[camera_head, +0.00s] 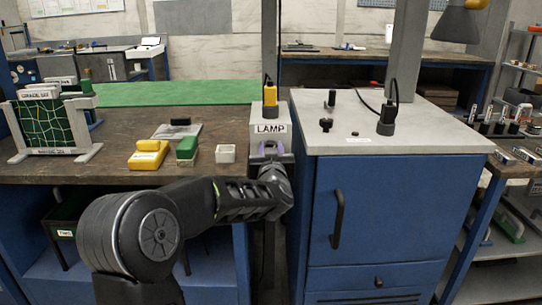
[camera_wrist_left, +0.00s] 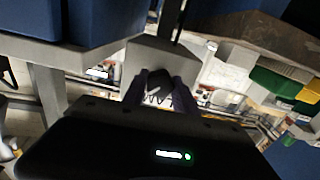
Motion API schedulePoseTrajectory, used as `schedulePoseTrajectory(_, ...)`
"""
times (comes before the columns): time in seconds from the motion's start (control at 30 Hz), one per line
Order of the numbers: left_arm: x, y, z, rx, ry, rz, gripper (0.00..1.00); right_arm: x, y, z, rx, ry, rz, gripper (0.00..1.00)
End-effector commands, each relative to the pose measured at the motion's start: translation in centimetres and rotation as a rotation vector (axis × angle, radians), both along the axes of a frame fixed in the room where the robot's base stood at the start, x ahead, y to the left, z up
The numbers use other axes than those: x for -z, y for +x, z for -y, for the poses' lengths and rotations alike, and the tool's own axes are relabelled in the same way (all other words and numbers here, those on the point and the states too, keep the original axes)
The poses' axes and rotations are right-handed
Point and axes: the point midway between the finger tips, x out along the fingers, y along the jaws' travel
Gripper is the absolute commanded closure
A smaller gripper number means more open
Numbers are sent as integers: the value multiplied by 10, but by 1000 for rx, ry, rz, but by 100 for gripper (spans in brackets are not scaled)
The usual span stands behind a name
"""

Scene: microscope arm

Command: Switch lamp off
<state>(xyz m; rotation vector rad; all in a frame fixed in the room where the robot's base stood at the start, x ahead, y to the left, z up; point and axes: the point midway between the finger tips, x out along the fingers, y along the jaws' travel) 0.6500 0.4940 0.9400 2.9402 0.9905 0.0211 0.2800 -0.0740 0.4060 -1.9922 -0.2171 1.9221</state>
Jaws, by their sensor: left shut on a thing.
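A light grey switch box labelled LAMP (camera_head: 270,127) stands between the wooden bench and the blue cabinet. A yellow and black plug (camera_head: 269,95) sits upright on top of it. My left gripper (camera_head: 271,154) is at the front face of the box, just below the label. In the left wrist view the fingers (camera_wrist_left: 160,88) close around a dark rounded knob (camera_wrist_left: 159,77) on the front of the grey box (camera_wrist_left: 172,60). The fingers hide much of the knob, and I cannot tell which way it is turned. My right gripper is in neither view.
The blue cabinet (camera_head: 395,215) with a grey top stands close on the right, carrying a black plug (camera_head: 387,120) with a cable.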

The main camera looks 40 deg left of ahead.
Motion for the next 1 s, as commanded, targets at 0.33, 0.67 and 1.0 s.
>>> schedulePoseTrajectory(0.33,4,0,1,2,-262,199,100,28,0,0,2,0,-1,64)
schedulePoseTrajectory(0.67,3,0,0,1,-482,365,100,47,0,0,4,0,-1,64)
schedulePoseTrajectory(1.0,2,0,0,0,-594,449,100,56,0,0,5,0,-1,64)
